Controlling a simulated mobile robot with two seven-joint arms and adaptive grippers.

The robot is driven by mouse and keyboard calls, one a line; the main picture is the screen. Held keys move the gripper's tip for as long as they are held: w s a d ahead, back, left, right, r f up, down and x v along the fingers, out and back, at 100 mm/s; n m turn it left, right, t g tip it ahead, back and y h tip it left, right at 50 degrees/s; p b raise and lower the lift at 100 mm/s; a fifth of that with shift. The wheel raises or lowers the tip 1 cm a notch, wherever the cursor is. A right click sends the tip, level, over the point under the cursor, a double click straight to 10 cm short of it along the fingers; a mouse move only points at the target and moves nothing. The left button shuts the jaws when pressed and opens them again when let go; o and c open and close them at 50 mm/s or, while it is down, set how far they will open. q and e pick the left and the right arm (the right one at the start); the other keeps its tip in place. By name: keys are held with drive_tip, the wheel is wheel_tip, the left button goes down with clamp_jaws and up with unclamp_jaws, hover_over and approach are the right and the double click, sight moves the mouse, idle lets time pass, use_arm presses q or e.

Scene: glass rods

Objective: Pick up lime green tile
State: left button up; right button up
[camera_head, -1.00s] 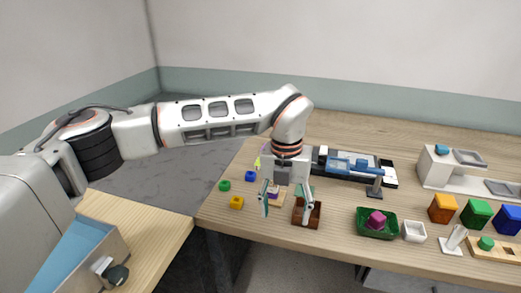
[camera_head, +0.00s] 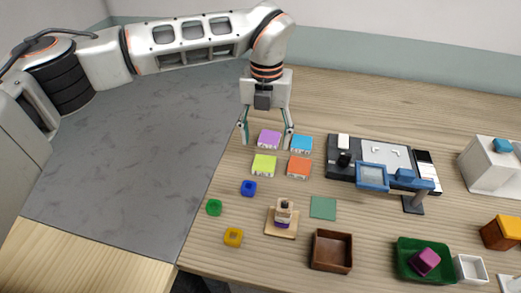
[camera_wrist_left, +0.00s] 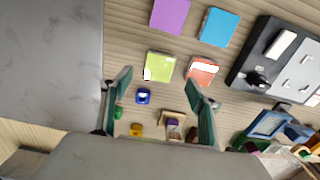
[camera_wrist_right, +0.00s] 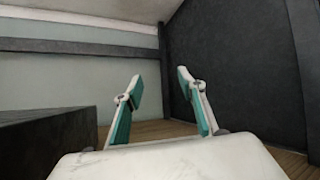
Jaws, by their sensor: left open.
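The lime green tile (camera_head: 263,165) lies flat on the wooden table, at the front left of a group with a purple tile (camera_head: 269,139), a blue tile (camera_head: 301,144) and an orange tile (camera_head: 299,167). My left gripper (camera_head: 266,136) is open and empty above the tile group, fingers pointing down. In the left wrist view the lime green tile (camera_wrist_left: 159,66) shows ahead of the open fingers, between their lines. The orange tile is partly behind a fingertip there. My right gripper (camera_wrist_right: 157,88) is open and empty in its wrist view, away from the tiles.
A blue ring block (camera_head: 248,188), a green one (camera_head: 214,207) and a yellow one (camera_head: 233,237) lie in front. A stacking peg (camera_head: 282,215), green square (camera_head: 323,208) and brown tray (camera_head: 332,251) stand nearby. A black-and-grey device (camera_head: 375,160) is to the right.

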sight(264, 163)
use_arm(q)
drive_tip(key=shift+s+f, duration=0.2)
drive_tip(key=shift+f, duration=0.55)
drive_tip(key=shift+s+f, duration=0.15)
drive_tip(key=shift+f, duration=0.6)
wheel_tip(264, 163, down, 4)
drive_tip(key=shift+s+r, duration=0.15)
drive_tip(key=shift+r, duration=0.05)
drive_tip(key=shift+f, duration=0.55)
drive_tip(key=c, duration=1.3)
